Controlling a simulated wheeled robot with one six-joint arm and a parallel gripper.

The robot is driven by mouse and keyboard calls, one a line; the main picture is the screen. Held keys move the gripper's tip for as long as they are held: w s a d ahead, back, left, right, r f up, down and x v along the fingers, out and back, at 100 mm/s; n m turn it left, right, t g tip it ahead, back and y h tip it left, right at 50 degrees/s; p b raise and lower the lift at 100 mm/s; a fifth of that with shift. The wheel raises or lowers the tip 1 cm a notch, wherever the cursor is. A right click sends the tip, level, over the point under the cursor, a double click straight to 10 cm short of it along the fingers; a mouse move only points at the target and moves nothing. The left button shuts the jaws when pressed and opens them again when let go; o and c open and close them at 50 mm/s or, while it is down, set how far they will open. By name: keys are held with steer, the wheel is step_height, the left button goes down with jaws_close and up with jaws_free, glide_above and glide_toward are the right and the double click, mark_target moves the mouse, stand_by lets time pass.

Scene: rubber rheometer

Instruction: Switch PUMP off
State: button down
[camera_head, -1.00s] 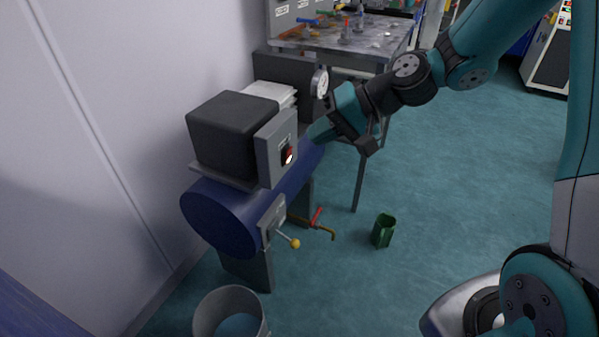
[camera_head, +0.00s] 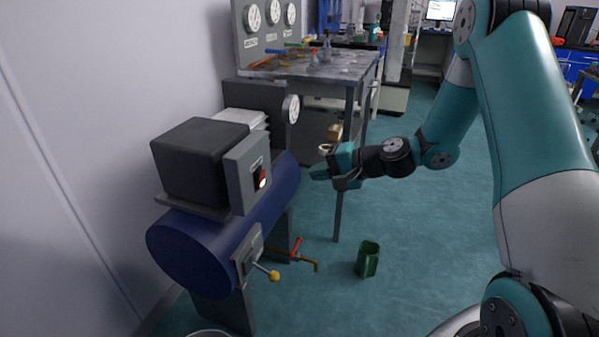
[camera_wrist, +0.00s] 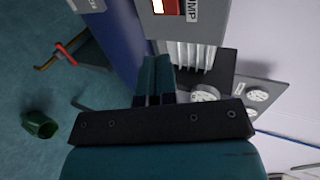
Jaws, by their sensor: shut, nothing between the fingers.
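The PUMP switch (camera_head: 261,178) is a red rocker, lit at its lower end, on a grey switch box (camera_head: 243,183) fixed to a black motor block (camera_head: 200,155) on top of a blue tank. In the wrist view the red switch (camera_wrist: 165,6) shows at the top edge, cut off, beside a label reading "UMP". My gripper (camera_head: 314,173) is shut and empty, to the right of the switch box and apart from it. In the wrist view the shut fingers (camera_wrist: 157,62) point up toward the box.
The blue tank (camera_head: 190,250) carries a lever with a yellow knob (camera_head: 273,276) and a red-handled tap (camera_head: 297,248). A green cup (camera_head: 368,259) stands on the floor. A bench (camera_head: 345,76) with gauges is behind.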

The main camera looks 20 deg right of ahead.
mark_target(263, 174)
steer(key=x, duration=0.7)
steer(key=r+b+x, duration=0.1)
steer(key=x, duration=0.3)
steer(key=shift+w+a+r, duration=0.1)
steer(key=shift+w+a, duration=0.1)
steer(key=shift+a, duration=0.05)
steer(key=shift+w+a+r, duration=0.1)
steer(key=shift+w+a, duration=0.4)
